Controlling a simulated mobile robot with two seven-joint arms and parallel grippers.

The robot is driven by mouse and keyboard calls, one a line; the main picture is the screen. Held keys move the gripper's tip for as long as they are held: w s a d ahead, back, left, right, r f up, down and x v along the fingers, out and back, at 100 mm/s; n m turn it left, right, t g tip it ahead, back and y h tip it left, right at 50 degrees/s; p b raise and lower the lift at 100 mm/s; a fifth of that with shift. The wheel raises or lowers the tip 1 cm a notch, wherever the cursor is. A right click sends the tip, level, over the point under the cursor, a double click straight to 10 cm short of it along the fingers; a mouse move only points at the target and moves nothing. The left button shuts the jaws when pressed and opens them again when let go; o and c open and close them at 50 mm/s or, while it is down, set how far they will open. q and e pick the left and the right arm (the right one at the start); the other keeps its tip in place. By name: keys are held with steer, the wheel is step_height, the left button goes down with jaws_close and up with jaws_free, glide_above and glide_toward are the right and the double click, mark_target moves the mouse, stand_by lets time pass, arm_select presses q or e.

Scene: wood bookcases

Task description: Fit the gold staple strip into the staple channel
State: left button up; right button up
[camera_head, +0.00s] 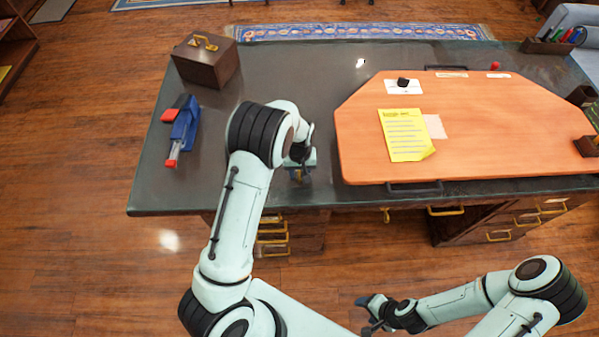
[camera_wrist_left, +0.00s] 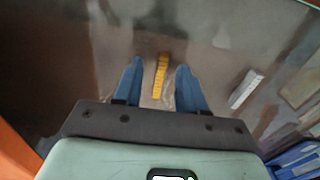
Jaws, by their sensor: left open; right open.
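The gold staple strip (camera_wrist_left: 161,76) lies on the dark desk top, upright in the left wrist view, between the two blue fingers of my left gripper (camera_wrist_left: 161,84). The fingers are apart, with a gap on each side of the strip. In the head view my left gripper (camera_head: 299,174) is low over the desk near its front edge, and the arm hides much of this area. The blue and red stapler (camera_head: 182,128) lies at the desk's left, with its staple channel (camera_head: 174,149) showing toward the front. My right gripper (camera_head: 372,313) is open and empty, in front of the desk.
A brown box with a gold handle (camera_head: 206,60) stands at the desk's back left. A large orange board (camera_head: 480,130) covers the right, with a yellow paper (camera_head: 405,136) on it. The grey desk top (camera_head: 245,95) is clear between box and board.

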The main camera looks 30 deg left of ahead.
arm_select(q)
steer(key=shift+s, duration=0.1)
jaws_close()
